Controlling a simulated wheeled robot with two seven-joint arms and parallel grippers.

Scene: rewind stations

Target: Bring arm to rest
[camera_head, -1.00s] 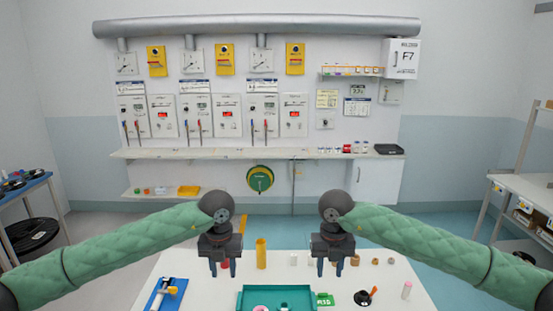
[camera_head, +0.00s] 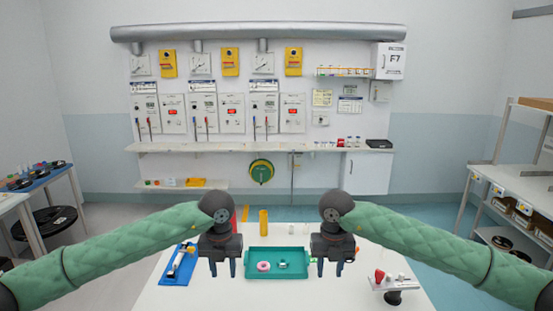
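My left gripper (camera_head: 223,270) hangs pointing down over the white table (camera_head: 225,296), left of the teal tray. Its two fingers are apart with nothing between them. My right gripper (camera_head: 330,270) hangs the same way, right of the tray, with its fingers apart and empty. Both green-sleeved arms reach in from the lower corners at about equal height. Parts of the table behind the arms and grippers are hidden.
The teal tray (camera_head: 278,273) holds a pink ring (camera_head: 264,266) and another small item. A blue board (camera_head: 177,268) lies left, a yellow cylinder (camera_head: 264,222) stands behind. A small stand (camera_head: 397,286) is at front right. Blue table (camera_head: 45,182) and shelving (camera_head: 510,190) flank the sides.

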